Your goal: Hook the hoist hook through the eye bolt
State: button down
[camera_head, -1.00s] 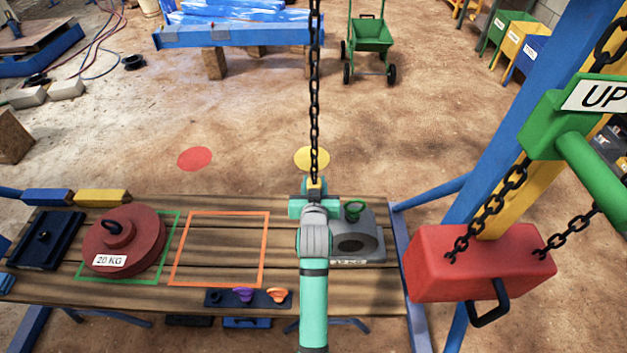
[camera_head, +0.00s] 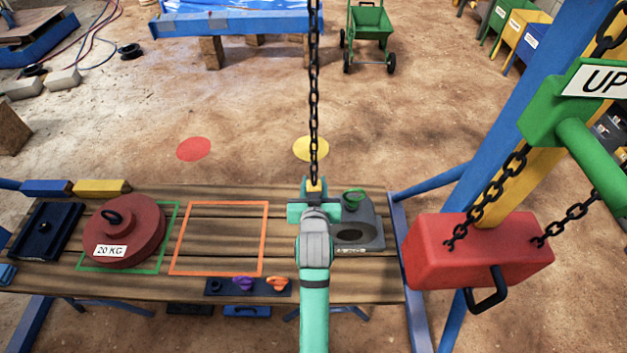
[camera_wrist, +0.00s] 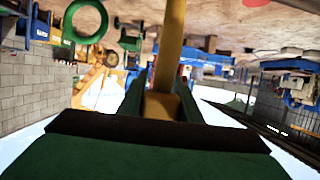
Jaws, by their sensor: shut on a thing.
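The hoist hook (camera_head: 315,184) hangs on a dark chain; only its yellow upper part shows above my gripper (camera_head: 313,206). My gripper is shut on it, and the arm hides the hook's lower part. In the wrist view the yellow hook (camera_wrist: 171,45) stands between my gripper's jaws (camera_wrist: 160,92). The green eye bolt (camera_head: 353,197) stands on a grey block (camera_head: 360,230), just right of my gripper. Its green ring also shows at the upper left of the wrist view (camera_wrist: 84,22), apart from the visible part of the hook.
The wooden bench (camera_head: 130,285) carries a red 20 KG weight (camera_head: 125,242) at left and an empty orange outlined square (camera_head: 219,204). Small purple and orange knobs sit at the front. A red counterweight (camera_head: 478,255) hangs on chains at right, below a green UP handle (camera_head: 555,105).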

jog(key=shift+f+v, duration=0.15)
jog(key=shift+v, duration=0.9)
jog(key=shift+f+v, duration=0.15)
jog(key=shift+v, duration=0.85)
jog(key=shift+s+d, duration=0.1)
jog(key=shift+d, duration=0.1)
jog(key=s+d, duration=0.1)
jog(key=d, duration=1.1)
jog(key=shift+d+f+n+y, duration=0.2)
jog(key=shift+f+n+y, duration=0.1)
jog(key=shift+y, duration=0.1)
dwell(0.4)
